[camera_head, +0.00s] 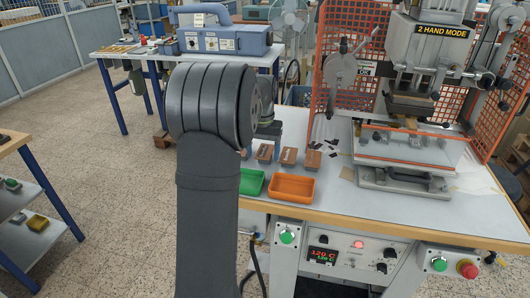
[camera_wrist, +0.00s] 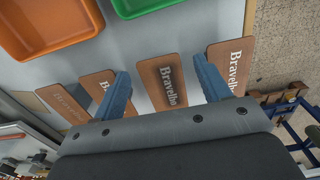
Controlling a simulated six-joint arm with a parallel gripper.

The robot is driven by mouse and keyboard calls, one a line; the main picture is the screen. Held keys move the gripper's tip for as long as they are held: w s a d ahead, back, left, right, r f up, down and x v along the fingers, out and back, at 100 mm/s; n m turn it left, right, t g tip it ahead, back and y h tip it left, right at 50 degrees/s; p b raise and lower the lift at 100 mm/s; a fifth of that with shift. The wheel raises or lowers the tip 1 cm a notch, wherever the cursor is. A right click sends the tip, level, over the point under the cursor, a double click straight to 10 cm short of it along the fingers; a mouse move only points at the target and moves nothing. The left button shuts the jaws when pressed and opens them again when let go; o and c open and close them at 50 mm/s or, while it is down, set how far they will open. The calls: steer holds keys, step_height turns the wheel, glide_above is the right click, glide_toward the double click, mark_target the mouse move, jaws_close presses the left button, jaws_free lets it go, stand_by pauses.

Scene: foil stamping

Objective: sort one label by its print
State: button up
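Several brown labels with light "Bravelho" print lie in a row on the bench. In the wrist view, the print looks bold white on the right label (camera_wrist: 232,62), shaded on the middle label (camera_wrist: 168,82) and faint on the far-left label (camera_wrist: 62,103); another label (camera_wrist: 98,84) is partly behind a finger. My gripper (camera_wrist: 161,66) is open, its blue fingers on either side of the middle label; touching or above, I cannot tell. In the head view my arm hides it. An orange tray (camera_head: 292,189) and a green tray (camera_head: 251,182) look empty.
The stamping press (camera_head: 415,110) with orange mesh guards stands to the right on the bench. Dark scraps (camera_head: 333,147) lie near it. A control panel (camera_head: 335,255) with buttons is below the bench edge. A blue machine (camera_head: 225,40) stands on another table behind.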

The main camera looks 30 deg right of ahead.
steer(key=c, duration=0.9)
steer(key=shift+c, duration=0.2)
